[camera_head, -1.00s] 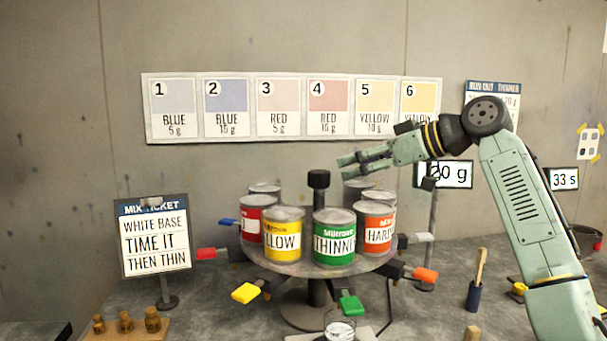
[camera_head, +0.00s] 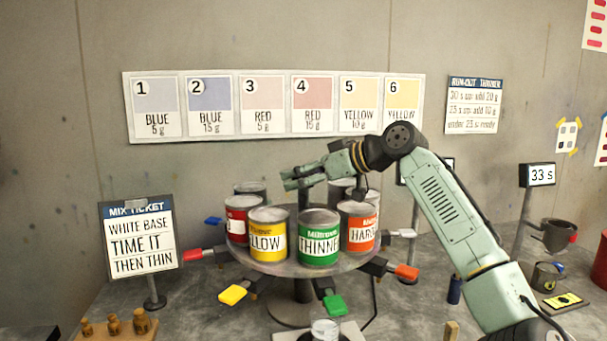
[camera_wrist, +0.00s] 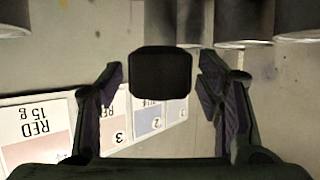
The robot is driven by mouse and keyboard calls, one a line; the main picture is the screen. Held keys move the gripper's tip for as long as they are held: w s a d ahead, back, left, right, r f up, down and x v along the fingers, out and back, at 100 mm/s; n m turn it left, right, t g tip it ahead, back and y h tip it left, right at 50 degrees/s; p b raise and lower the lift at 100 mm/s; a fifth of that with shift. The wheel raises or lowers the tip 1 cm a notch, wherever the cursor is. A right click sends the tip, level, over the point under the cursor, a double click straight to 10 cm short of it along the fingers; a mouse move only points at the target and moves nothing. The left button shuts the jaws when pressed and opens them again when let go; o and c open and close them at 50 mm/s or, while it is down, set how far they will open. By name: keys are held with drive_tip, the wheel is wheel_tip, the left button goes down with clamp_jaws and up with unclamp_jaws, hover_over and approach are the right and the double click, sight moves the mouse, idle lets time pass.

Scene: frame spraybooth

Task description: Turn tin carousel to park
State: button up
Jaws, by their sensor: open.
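The tin carousel (camera_head: 283,269) is a round grey turntable on a pedestal, carrying tins in a ring. The yellow (camera_head: 268,240), green thinner (camera_head: 319,245), orange hardener (camera_head: 356,235) and red (camera_head: 237,228) tins face me. Coloured paddles stick out below its rim. My gripper (camera_head: 290,179) is open above the tins at the carousel's middle. In the wrist view a black knob (camera_wrist: 160,72) shows between the spread fingers, with gaps on both sides. In the head view my gripper hides this knob. No park mark can be made out.
A glass jar (camera_head: 325,329) stands in front of the carousel. A 33 s display (camera_head: 541,175), a viscosity cup (camera_head: 557,236) and a small pot (camera_head: 547,276) are at right.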

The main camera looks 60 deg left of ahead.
drive_tip(key=shift+c, duration=0.2)
clamp_jaws()
idle(0.6)
